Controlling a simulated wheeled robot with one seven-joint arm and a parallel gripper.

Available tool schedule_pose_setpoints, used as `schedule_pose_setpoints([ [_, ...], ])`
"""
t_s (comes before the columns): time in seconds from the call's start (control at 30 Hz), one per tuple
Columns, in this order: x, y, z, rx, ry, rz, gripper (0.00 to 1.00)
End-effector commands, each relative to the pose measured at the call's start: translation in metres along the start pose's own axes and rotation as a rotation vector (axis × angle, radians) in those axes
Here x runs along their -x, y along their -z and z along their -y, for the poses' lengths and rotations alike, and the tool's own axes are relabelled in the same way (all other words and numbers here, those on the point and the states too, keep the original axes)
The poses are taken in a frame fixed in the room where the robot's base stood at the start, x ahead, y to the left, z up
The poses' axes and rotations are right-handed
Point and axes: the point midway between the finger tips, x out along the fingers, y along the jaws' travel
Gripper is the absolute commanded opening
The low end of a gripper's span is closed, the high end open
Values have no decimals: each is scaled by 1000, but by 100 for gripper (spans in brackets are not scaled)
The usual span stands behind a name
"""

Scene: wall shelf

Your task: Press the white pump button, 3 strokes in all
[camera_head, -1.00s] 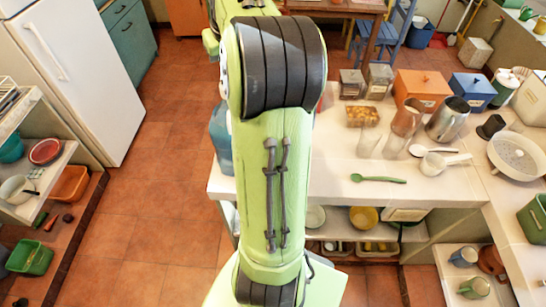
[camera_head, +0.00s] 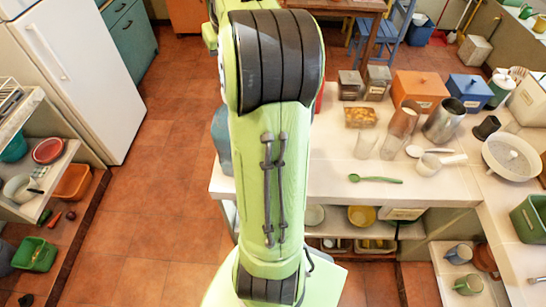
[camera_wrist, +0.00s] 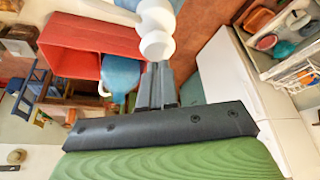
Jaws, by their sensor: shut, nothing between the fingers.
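The white pump button (camera_wrist: 157,44) shows in the wrist view as stacked rounded white parts just beyond my fingertips. My gripper (camera_wrist: 160,68) is shut and empty, its dark fingers pointing at the lower white part. The tips overlap or nearly meet it in the picture; I cannot tell whether they touch. A blue rounded vessel (camera_wrist: 120,74) is just left of the fingers. In the head view, my green arm hides the gripper and the pump button. A blue vessel (camera_head: 222,138) partly shows there at the arm's left side.
A red box (camera_wrist: 85,45) stands left of the fingers in the wrist view. In the head view, the white counter (camera_head: 325,180) holds a green spoon (camera_head: 375,179), glasses, a metal jug (camera_head: 443,120) and an orange box (camera_head: 420,88). Open tiled floor (camera_head: 150,210) lies left.

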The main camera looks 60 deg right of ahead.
Motion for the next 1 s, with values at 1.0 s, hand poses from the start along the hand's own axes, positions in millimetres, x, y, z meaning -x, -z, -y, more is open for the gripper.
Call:
schedule_pose_setpoints([
  [1.0, -30, -13, 0, 0, 0, 1, 0],
])
